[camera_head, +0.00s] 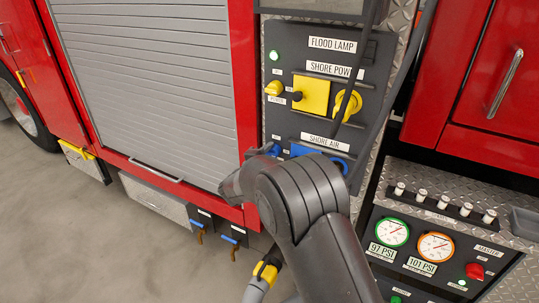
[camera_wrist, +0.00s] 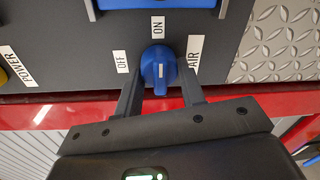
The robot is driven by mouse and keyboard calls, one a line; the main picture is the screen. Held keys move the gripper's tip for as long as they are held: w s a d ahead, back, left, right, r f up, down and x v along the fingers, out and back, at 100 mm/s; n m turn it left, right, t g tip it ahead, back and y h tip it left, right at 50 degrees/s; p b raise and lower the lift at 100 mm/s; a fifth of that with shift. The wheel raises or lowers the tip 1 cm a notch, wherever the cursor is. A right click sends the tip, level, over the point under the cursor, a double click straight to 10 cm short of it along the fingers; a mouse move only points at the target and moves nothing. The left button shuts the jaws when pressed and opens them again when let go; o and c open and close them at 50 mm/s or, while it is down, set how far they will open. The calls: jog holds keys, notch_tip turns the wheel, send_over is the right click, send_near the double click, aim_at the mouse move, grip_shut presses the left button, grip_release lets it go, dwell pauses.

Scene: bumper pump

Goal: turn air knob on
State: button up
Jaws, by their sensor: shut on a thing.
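The blue air knob (camera_wrist: 158,68) sits on the dark panel, with labels OFF to its left, ON above it and AIR to its right in the wrist view. Its white mark points roughly up, toward the ON label (camera_wrist: 158,27). My gripper (camera_wrist: 160,92) is shut on the knob, one finger on each side.
Above are the yellow shore power cover (camera_head: 311,95) and a yellow knob (camera_head: 274,88). Dark cables hang across the panel's right side. A gauge panel (camera_head: 430,240) stands lower right. A grey roller shutter (camera_head: 150,80) is at left, with open floor below it.

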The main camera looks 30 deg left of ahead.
jog(key=shift+f, duration=0.15)
jog(key=o, duration=1)
jog(key=s, duration=1)
jog(key=shift+s+r, duration=0.4)
